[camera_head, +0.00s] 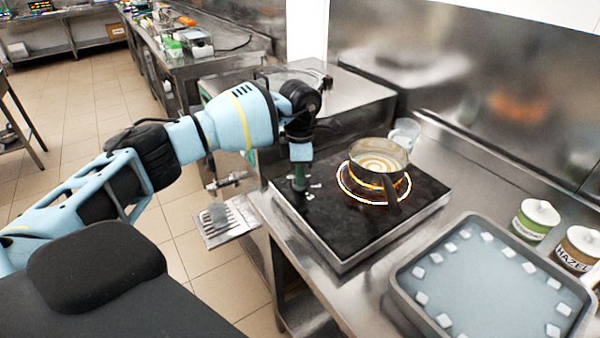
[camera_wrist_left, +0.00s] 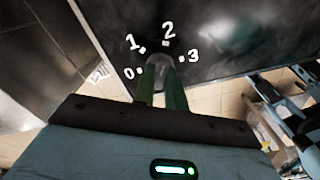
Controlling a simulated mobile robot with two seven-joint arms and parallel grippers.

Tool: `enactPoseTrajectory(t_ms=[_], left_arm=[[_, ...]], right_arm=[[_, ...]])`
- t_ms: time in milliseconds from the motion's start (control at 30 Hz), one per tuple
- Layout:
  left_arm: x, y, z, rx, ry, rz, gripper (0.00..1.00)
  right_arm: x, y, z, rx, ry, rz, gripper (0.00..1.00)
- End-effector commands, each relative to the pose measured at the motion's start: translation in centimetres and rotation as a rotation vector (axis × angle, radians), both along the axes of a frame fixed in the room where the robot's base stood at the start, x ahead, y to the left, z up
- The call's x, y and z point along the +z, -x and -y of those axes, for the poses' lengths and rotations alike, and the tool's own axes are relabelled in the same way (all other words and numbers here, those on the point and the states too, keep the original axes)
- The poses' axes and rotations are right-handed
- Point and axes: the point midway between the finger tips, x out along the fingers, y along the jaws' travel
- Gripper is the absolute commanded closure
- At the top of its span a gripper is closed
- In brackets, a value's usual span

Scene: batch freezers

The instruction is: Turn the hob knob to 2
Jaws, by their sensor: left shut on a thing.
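The black hob (camera_head: 340,235) sits on the steel counter, with a glowing ring under a pan (camera_head: 378,158). My left gripper (camera_head: 299,184) points down at the hob's left corner. In the left wrist view its green fingers (camera_wrist_left: 161,88) are shut on the grey hob knob (camera_wrist_left: 160,66), one finger on each side. White marks and the numbers 0, 1, 2 (camera_wrist_left: 168,29) and 3 arc around the knob. I cannot tell exactly which mark the knob points to. In the head view the gripper hides the knob. My right gripper is not in view.
A grey tray (camera_head: 405,290) holding pale liquid and white cubes stands at the front right. Two lidded jars (camera_head: 535,220) stand beside it. A glass (camera_head: 404,132) stands behind the pan. The pan's dark handle points toward the front. A steel wall closes off the back.

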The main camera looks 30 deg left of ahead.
Motion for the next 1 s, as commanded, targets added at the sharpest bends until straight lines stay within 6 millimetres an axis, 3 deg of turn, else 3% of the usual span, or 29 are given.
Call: enactPoseTrajectory(t_ms=[33, 200, 567, 1000], left_arm=[[0.0, 0.0, 0.0, 0.0, 0.0, 0.0, 0.86], [0.0, 0.0, 0.0, 0.001, 0.0, 0.0, 0.65], [0.6, -0.1, 0.0, 0.001, 0.001, 0.002, 0.65], [6.7, 0.0, 0.0, 0.001, 0.0, 0.001, 0.65]], right_arm=[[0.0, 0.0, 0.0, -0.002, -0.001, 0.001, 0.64], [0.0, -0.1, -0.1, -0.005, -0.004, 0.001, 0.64], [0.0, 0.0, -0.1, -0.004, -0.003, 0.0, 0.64], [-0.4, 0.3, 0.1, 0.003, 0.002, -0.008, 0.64]])
